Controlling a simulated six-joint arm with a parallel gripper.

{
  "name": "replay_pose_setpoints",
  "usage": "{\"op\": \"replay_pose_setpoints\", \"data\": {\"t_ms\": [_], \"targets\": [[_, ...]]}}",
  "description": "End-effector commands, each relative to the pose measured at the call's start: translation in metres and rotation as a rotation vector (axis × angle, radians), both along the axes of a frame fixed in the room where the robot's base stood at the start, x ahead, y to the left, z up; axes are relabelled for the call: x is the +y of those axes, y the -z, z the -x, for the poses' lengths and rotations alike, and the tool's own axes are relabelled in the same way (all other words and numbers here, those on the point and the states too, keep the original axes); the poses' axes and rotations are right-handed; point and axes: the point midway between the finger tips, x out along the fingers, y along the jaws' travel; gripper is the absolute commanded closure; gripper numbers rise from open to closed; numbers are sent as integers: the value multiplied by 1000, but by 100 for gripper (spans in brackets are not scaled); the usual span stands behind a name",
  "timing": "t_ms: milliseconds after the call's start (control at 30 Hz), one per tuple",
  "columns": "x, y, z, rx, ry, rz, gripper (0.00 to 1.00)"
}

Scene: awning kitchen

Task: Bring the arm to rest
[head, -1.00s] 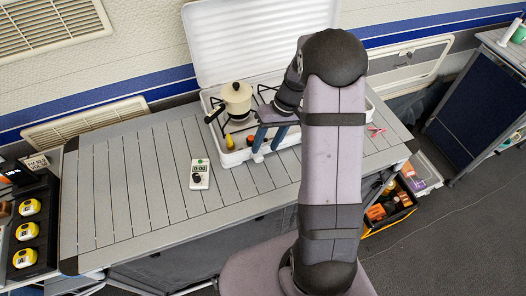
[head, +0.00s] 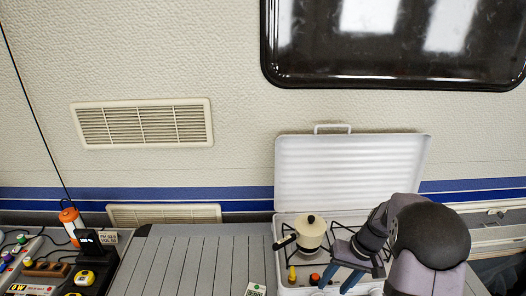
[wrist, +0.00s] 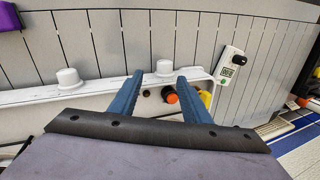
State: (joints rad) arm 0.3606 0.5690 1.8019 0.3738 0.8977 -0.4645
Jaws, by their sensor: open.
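My arm reaches in from the lower right of the head view, over the right part of a white camping stove (head: 352,173) with its lid up. My gripper (head: 338,267) has its blue fingers spread over the stove's front, right of a cream moka pot (head: 312,232). In the wrist view my gripper (wrist: 160,84) is open, with nothing held between the fingers. The stove's white edge (wrist: 100,93) runs across behind the fingers. An orange and black knob (wrist: 170,96) shows between them. Whether the fingers touch the stove is unclear.
The slatted grey table (head: 190,262) is mostly clear left of the stove. The wall rises behind.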

Motion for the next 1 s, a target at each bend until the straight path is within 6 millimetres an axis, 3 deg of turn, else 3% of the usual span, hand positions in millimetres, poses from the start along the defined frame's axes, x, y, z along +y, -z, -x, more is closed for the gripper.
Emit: {"op": "replay_pose_setpoints", "data": {"t_ms": [67, 233, 367, 600, 733, 1000], "targets": [[-5, 8, 9, 39, 72, 27, 57], [-5, 39, 76, 202, 200, 91, 57], [1, 37, 124, 262, 225, 151, 57], [30, 7, 194, 235, 63, 254, 57], [45, -10, 208, 175, -22, 282, 57], [69, -43, 184, 6, -118, 305, 57]]}}
